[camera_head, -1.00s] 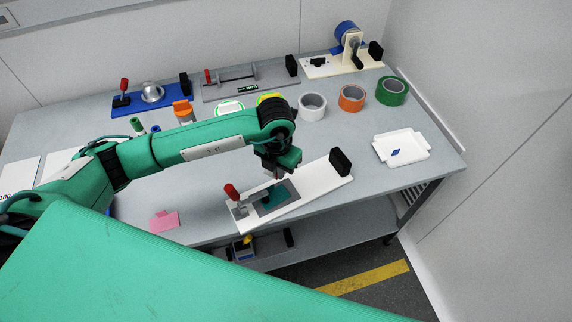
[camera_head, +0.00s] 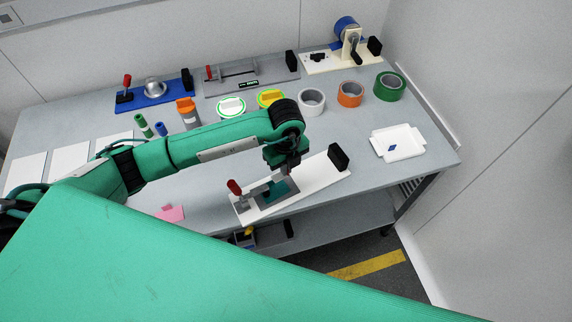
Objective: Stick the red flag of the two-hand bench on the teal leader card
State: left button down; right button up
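A white board (camera_head: 322,174) lies near the front edge of the table, with a red-handled clamp (camera_head: 235,188) at its left end and a black block (camera_head: 338,157) at its right end. The teal card (camera_head: 278,191) lies on the board in a grey frame, partly covered by grey parts. My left gripper (camera_head: 291,168) points down just above the far right side of the card. Its fingertips are small and dark, so I cannot tell whether they are open or hold anything. I cannot make out a red flag. My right gripper is not in view.
A pink card (camera_head: 172,213) lies at the front left, partly hidden by my body. A white tray (camera_head: 399,143) with a blue piece stands at the right. Tape rolls, including an orange one (camera_head: 350,94), and other fixtures line the back. A shelf lies below the table.

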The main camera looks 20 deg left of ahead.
pick_arm(q)
jog(key=b, duration=0.4)
send_over(286, 186)
jog(key=shift+s+f, duration=0.1)
jog(key=shift+f, duration=2.8)
jog(key=shift+f+b, duration=0.2)
jog(key=shift+b, duration=0.15)
jog(key=shift+f+b, duration=0.75)
jog(key=shift+f, duration=0.25)
jog(key=c, duration=1.6)
grip_release()
jog(key=shift+r, duration=0.15)
